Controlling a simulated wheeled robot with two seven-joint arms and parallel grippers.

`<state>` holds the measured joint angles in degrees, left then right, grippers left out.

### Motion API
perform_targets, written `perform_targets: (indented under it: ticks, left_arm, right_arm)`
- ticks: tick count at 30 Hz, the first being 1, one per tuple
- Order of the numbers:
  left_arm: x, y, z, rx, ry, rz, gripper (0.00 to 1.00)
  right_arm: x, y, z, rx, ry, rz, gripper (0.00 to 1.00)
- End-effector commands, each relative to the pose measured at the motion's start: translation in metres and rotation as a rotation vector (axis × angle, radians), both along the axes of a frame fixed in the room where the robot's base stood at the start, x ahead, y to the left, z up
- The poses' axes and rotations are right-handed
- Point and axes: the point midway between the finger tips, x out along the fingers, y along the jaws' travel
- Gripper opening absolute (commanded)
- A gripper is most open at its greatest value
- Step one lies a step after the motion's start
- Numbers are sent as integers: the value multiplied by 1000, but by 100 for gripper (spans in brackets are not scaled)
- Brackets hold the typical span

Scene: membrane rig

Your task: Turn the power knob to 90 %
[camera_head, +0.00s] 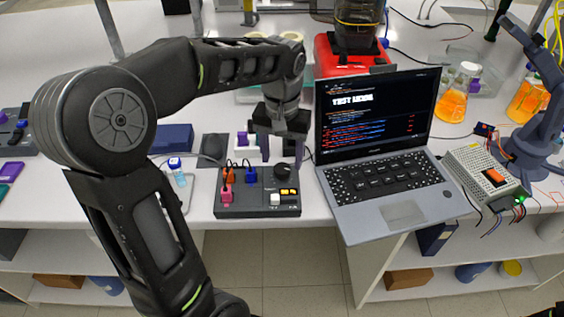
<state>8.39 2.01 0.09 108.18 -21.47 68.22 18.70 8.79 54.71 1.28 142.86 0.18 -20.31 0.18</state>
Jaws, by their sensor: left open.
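A dark grey control box (258,211) sits near the front edge of the bench. A round black knob (282,172) is at its back right; its pointer setting is too small to read. My left gripper (282,158) points down just above and behind the knob. Its two fingers are apart, with nothing visible between them, and I cannot tell whether they touch the knob.
Orange, blue and pink plugs (227,194) with cables are on the box's left side. An open laptop (385,150) stands close on the right. A power supply (486,178) and orange-filled flasks (458,92) are farther right. A small vial (177,172) is left.

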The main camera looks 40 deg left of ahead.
Motion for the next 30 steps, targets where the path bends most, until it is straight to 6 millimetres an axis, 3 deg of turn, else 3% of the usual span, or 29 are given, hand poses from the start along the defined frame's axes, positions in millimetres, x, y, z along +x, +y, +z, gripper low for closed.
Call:
perform_targets:
  ticks: [9,30]
  left_arm:
    - [1,0,45,0,-2,0,59]
    - [0,0,49,-1,0,0,59]
  right_arm:
    - [0,0,-3,1,-1,1,36]
    - [1,0,-3,1,-1,1,36]
